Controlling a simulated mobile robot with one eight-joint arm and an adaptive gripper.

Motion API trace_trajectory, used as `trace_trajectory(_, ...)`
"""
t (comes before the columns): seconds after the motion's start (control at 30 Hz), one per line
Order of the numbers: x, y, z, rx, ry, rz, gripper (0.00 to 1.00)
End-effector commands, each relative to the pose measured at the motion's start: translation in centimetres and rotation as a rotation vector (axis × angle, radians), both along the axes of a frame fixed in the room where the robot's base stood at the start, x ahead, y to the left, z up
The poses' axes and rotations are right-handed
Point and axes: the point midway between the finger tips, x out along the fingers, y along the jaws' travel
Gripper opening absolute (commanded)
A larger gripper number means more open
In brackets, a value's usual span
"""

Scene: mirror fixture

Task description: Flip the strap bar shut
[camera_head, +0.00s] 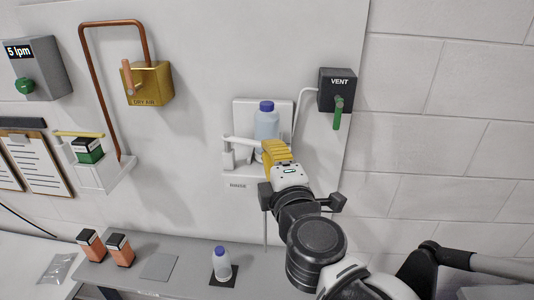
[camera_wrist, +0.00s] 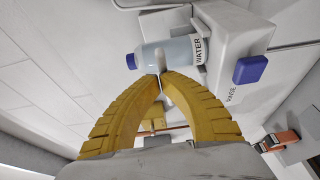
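The strap bar (camera_head: 242,140) is a thin white bar on the RINSE holder (camera_head: 284,109), a white wall bracket. It runs from a post on the holder's left side towards the front of the water bottle. The bottle (camera_head: 266,124) is clear with a blue cap and stands upright in the holder; its WATER label shows in the wrist view (camera_wrist: 181,50). My gripper (camera_wrist: 161,76) has its yellow fingertips closed around the bar's white end (camera_wrist: 158,60), in front of the bottle.
The VENT box (camera_head: 338,90) with a green handle is up to the right. The brass DRY AIR box (camera_head: 150,84) and copper pipe (camera_head: 84,60) are to the left. Another bottle (camera_head: 221,264) stands on the shelf (camera_head: 190,268) below. A blue block (camera_wrist: 250,69) sits beside the RINSE label.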

Motion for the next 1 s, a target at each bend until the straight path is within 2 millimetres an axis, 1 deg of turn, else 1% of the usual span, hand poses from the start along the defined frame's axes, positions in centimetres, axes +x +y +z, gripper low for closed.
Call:
trace_trajectory(0.17,-0.4,-0.1,0.0,0.000,0.000,0.000,0.00)
trace_trajectory(0.27,-1.4,-0.3,0.1,0.000,0.000,0.001,0.00)
trace_trajectory(0.7,-8.5,-2.4,-0.1,0.000,0.000,0.003,0.00)
trace_trajectory(0.83,-10.0,-2.8,0.0,0.000,0.000,0.003,0.00)
trace_trajectory(1.0,-11.1,-3.2,0.0,0.000,0.000,0.001,0.00)
